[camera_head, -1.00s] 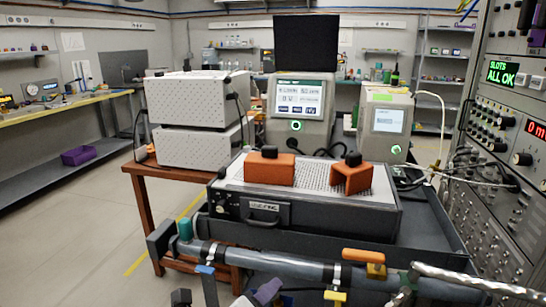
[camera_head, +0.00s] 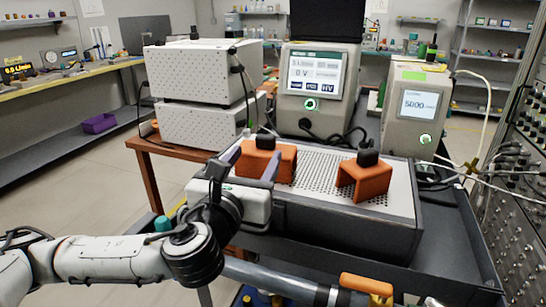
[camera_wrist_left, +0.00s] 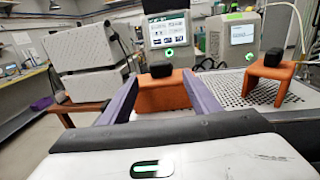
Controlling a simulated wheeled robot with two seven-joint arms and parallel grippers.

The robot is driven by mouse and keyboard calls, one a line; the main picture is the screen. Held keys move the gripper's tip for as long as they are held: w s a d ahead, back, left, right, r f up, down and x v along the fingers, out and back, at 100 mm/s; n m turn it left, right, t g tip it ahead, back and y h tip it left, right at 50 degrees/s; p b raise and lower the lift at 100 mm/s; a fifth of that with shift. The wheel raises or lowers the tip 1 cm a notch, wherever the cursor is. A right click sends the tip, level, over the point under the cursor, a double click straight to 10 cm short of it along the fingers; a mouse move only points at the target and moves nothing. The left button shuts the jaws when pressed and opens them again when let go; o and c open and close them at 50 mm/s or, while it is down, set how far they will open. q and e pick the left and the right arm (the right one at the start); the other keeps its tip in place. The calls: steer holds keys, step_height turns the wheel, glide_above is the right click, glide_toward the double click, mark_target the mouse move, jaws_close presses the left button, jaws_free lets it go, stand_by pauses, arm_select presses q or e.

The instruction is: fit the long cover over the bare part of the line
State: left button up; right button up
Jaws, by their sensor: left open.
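The long orange cover (camera_head: 284,161) with a black knob on top sits on the perforated top of the grey box; it also shows in the left wrist view (camera_wrist_left: 160,97). My left gripper (camera_head: 256,158) is open, with its two purple fingers reaching toward the cover, one toward each end. I cannot tell whether the fingers touch it. In the left wrist view the cover is between the fingertips (camera_wrist_left: 162,80). The grey line (camera_head: 275,280) runs along the bottom of the head view, partly hidden by my left arm. My right gripper is not in view.
A shorter orange cover (camera_head: 368,182) with a black knob stands to the right on the perforated top (camera_head: 318,170). An orange-handled valve (camera_head: 367,284) is on the line. White boxes (camera_head: 200,75) and two display units (camera_head: 310,85) stand behind.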

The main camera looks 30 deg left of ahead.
mark_target(264, 140)
arm_select(q)
steer(key=shift+p+x, duration=0.3)
steer(key=shift+x, duration=0.75)
steer(key=shift+r+x, duration=0.25)
steer(key=shift+x, duration=1.2)
steer(key=shift+r+x, duration=0.2)
steer(key=shift+x, duration=1.25)
steer(key=shift+d, duration=0.1)
steer(key=c, duration=1.2)
